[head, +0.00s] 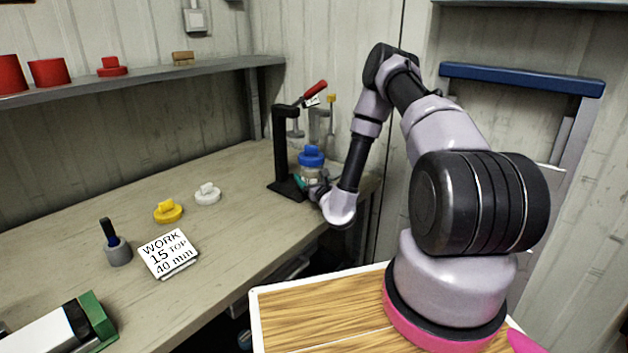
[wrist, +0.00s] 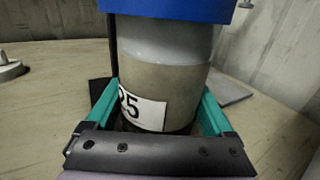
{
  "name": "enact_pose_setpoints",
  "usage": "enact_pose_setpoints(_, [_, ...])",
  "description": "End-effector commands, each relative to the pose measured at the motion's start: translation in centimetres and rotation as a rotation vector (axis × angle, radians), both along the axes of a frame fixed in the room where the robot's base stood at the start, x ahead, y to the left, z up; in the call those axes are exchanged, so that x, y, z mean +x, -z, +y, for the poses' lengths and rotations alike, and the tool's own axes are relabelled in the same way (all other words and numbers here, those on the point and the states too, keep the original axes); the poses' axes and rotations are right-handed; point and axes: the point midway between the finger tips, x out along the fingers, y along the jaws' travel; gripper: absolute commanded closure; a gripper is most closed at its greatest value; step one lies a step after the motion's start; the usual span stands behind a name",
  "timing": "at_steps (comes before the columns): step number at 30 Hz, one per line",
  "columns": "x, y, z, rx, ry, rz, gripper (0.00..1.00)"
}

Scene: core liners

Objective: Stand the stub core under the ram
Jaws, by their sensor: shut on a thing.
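A short tan and grey core (wrist: 165,75) with a label ending in 25 stands upright between my gripper's teal fingers in the wrist view. A blue knobbed cap (head: 311,157) sits on top of it, and the core's side (head: 311,174) shows just below in the head view. My gripper (head: 316,187) is shut on this core at the right end of the bench. The black press (head: 281,145) with a red lever (head: 315,89) stands close to its left and behind it. The ram is small; I cannot tell whether it lines up with the core.
A yellow cap (head: 168,211), a white cap (head: 208,194), a grey cylinder with a dark handle (head: 118,252) and a card reading WORK 15 TOP 40 mm (head: 168,254) lie on the bench (head: 235,235). A shelf (head: 150,79) above holds red parts.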

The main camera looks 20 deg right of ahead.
Motion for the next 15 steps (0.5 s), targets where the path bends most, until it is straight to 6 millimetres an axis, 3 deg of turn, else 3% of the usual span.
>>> enact_pose_setpoints(15, [2.9, -0.1, 2.2, 0.001, -0.002, -0.002, 0.70])
